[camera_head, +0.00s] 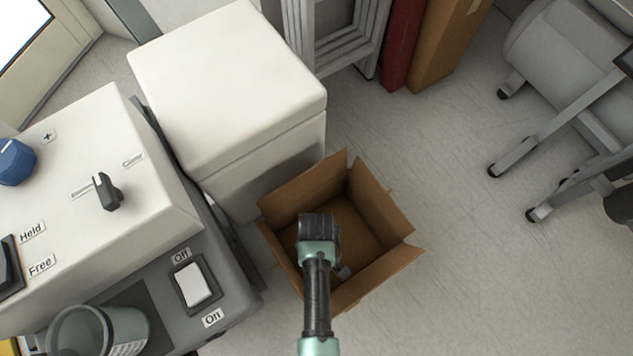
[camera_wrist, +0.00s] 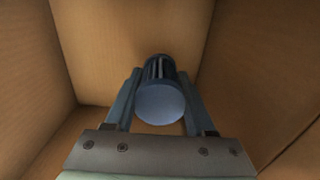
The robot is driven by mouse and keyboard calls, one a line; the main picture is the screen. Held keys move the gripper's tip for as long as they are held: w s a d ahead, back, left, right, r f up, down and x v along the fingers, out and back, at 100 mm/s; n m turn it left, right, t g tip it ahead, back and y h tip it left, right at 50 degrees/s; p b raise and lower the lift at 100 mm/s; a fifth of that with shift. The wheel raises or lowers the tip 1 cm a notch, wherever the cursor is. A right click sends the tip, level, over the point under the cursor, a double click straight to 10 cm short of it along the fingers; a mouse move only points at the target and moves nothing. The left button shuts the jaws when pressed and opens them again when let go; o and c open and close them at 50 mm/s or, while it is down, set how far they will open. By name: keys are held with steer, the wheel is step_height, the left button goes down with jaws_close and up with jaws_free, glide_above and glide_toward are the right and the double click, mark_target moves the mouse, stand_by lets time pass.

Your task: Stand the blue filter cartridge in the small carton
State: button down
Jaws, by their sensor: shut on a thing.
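The small carton (camera_head: 385,207) stands open on the floor with its flaps up. My arm reaches over it from below in the head view, and my gripper (camera_head: 342,270) is inside or just above its opening, mostly hidden by my wrist. In the wrist view my gripper (camera_wrist: 158,100) is shut on the blue filter cartridge (camera_wrist: 160,103), whose round pale-blue end faces the camera. Brown carton walls (camera_wrist: 255,60) surround it. I cannot tell whether the cartridge's far end touches the carton's bottom.
A white box-shaped unit (camera_head: 230,85) stands close behind the carton to the left. A grey machine with switches (camera_head: 215,290) is at left, with a cup-like container (camera_head: 95,330) at its front. A wheeled chair (camera_head: 570,60) is at right. Floor (camera_head: 480,270) right of the carton is clear.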

steer(key=shift+f+b, duration=0.3)
steer(key=shift+f, duration=0.45)
steer(key=shift+r, duration=0.1)
steer(key=shift+c, duration=1.2)
jaws_free()
step_height(320, 180, up, 12)
steer(key=p, duration=0.9)
